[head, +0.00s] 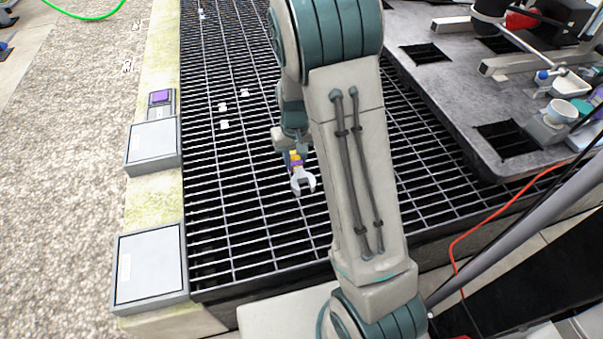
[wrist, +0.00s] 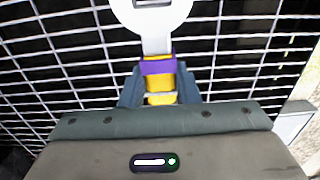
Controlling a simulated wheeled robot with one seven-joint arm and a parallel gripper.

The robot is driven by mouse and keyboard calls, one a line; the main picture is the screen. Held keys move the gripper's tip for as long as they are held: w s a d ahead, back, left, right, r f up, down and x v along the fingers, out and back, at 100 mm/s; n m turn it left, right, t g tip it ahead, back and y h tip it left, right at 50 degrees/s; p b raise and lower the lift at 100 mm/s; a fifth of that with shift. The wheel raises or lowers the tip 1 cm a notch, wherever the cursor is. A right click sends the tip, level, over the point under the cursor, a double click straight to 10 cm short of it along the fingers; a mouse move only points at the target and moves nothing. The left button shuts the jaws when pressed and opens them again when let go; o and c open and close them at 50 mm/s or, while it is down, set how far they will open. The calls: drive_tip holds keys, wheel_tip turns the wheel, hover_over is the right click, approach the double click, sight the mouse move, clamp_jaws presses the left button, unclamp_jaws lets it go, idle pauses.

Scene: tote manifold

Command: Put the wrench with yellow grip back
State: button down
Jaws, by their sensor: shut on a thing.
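The wrench (head: 303,182) has a grey open-ended head and a yellow grip with a purple band. In the head view it hangs below my gripper (head: 294,158), its head toward the bottom of the picture, over the black grating. In the wrist view the wrench (wrist: 157,45) points up the picture, and its head is cut by the top edge. My gripper (wrist: 158,88) is shut on the yellow grip, with a finger on each side.
Black grating (head: 240,215) lies under my gripper. Two grey boxes (head: 150,268) (head: 153,146) and a purple-topped block (head: 160,98) line its left edge. Small white pieces (head: 224,107) lie on the grating. A grey slab (head: 455,100) with square holes and equipment stands at right.

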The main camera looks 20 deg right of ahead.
sight(303, 176)
drive_tip(key=s+f+p, duration=0.1)
drive_tip(key=s, duration=0.1)
drive_tip(key=s+f+p, duration=0.1)
drive_tip(key=s+f, duration=0.1)
drive_tip(key=s+f+p, duration=0.1)
drive_tip(key=s+f, duration=0.1)
drive_tip(key=shift+d, duration=0.4)
drive_tip(key=shift+a+f+b, duration=0.1)
drive_tip(key=shift+f+b, duration=2.45)
drive_tip(key=shift+f, duration=0.8)
drive_tip(key=shift+f+b, duration=0.55)
drive_tip(key=shift+f, duration=0.05)
drive_tip(key=c, duration=1)
unclamp_jaws()
wheel_tip(303, 176, up, 14)
drive_tip(key=p, duration=0.3)
drive_tip(key=shift+r+p, duration=0.1)
drive_tip(key=shift+p, duration=0.3)
drive_tip(key=s+r+t+p, duration=0.1)
drive_tip(key=s+r+p, duration=0.3)
drive_tip(key=r, duration=0.7)
drive_tip(key=s+r+t+p, duration=0.1)
drive_tip(key=s+r+p, duration=0.4)
drive_tip(key=r, duration=0.6)
drive_tip(key=s+r+p, duration=0.5)
drive_tip(key=r+p, duration=0.1)
drive_tip(key=r, duration=0.6)
drive_tip(key=shift+s+r+t, duration=0.1)
drive_tip(key=shift+s+t, duration=0.05)
drive_tip(key=shift+t, duration=0.25)
